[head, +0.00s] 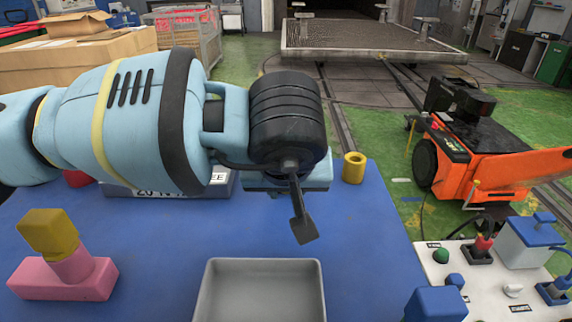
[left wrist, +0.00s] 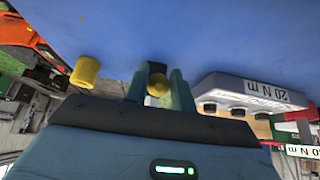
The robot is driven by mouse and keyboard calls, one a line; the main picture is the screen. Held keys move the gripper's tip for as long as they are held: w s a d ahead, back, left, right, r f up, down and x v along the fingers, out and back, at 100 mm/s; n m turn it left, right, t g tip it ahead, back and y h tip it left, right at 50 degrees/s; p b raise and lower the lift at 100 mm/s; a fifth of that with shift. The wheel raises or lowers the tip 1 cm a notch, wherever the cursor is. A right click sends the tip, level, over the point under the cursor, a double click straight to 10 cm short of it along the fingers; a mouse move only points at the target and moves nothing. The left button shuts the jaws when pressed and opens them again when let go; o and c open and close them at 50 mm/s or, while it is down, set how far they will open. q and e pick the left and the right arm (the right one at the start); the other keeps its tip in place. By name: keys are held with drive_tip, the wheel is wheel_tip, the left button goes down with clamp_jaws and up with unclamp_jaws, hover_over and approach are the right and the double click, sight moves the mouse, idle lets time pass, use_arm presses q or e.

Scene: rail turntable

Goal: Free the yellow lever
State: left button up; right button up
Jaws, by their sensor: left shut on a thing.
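My left gripper (left wrist: 157,88) shows in the left wrist view with its two teal fingers closed around a dark piece with a round yellow part (left wrist: 157,85). In the head view its fingers are hidden behind my black wrist. A dark paddle-shaped piece (head: 303,220) hangs below that wrist over the blue table. I cannot tell for sure which thing is the yellow lever. A yellow cube (head: 48,235) sits tilted on a pink post and base (head: 68,277) at the left. A hollow yellow cylinder (head: 353,167) stands right of my wrist; it also shows in the left wrist view (left wrist: 85,71).
A grey tray (head: 205,300) lies at the table's front middle. A white panel (head: 440,270) with buttons and levers is at the right. A box marked 20 N m (left wrist: 250,92) is beside my gripper. An orange machine (head: 490,170) stands beyond the table.

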use_arm(q)
drive_tip(key=shift+f, duration=0.1)
drive_tip(key=shift+s+f+b, duration=0.35)
drive_tip(key=shift+s+f, duration=0.05)
drive_tip(key=shift+f, duration=0.35)
drive_tip(key=shift+s+f+b, duration=0.25)
drive_tip(key=shift+f+b, duration=0.15)
drive_tip(key=shift+f, duration=0.3)
drive_tip(key=shift+c, duration=0.2)
drive_tip(key=shift+f, duration=0.15)
